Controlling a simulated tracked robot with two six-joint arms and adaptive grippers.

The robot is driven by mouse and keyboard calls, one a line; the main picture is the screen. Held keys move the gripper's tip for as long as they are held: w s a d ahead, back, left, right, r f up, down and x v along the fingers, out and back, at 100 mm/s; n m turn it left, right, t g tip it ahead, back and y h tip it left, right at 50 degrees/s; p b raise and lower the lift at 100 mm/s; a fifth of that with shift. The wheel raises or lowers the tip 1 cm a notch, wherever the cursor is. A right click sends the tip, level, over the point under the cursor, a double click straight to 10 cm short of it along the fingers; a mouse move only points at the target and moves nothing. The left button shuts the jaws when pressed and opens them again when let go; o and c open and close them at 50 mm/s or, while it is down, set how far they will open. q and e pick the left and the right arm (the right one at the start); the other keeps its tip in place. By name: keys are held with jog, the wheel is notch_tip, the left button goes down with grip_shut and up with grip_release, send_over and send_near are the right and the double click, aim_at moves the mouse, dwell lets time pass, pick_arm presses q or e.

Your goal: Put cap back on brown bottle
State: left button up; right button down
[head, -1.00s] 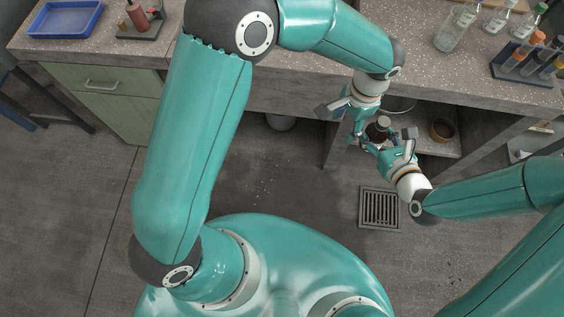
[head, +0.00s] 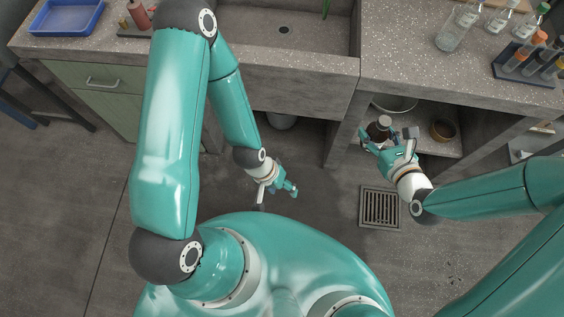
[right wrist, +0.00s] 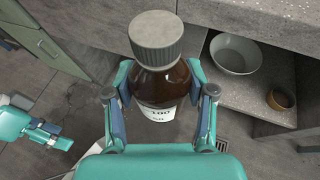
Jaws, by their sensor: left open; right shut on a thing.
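The brown bottle (right wrist: 162,84) is upright in my right gripper (right wrist: 160,105), whose fingers close on both its sides. A grey ribbed cap (right wrist: 155,37) sits on the bottle's neck, and it looks level. In the head view the bottle (head: 379,130) is small and dark, with my right gripper (head: 383,142) at it, in front of the bench's open shelf. My left gripper (head: 285,190) is open and empty, well to the left of the bottle over the floor. It also shows at the left edge of the right wrist view (right wrist: 45,133).
On the low shelf stand a white bowl (right wrist: 234,54) and a small brown pot (right wrist: 281,99). On the bench are a blue tray (head: 66,17), clear bottles and a tube rack (head: 525,75). A sink (head: 290,45) lies between. The floor between my grippers is free.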

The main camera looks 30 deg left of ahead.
jog(key=w+d+r+m+t+h, duration=0.1)
jog(key=w+d+m+h, duration=0.3)
jog(key=d, duration=0.3)
jog(key=w+d+m+t+h, duration=0.2)
jog(key=w+d+m+h, duration=0.2)
jog(key=d, duration=0.4)
jog(key=shift+w+d+r+h, duration=0.2)
jog(key=shift+w+r+h, duration=0.15)
jog(key=shift+w, duration=0.2)
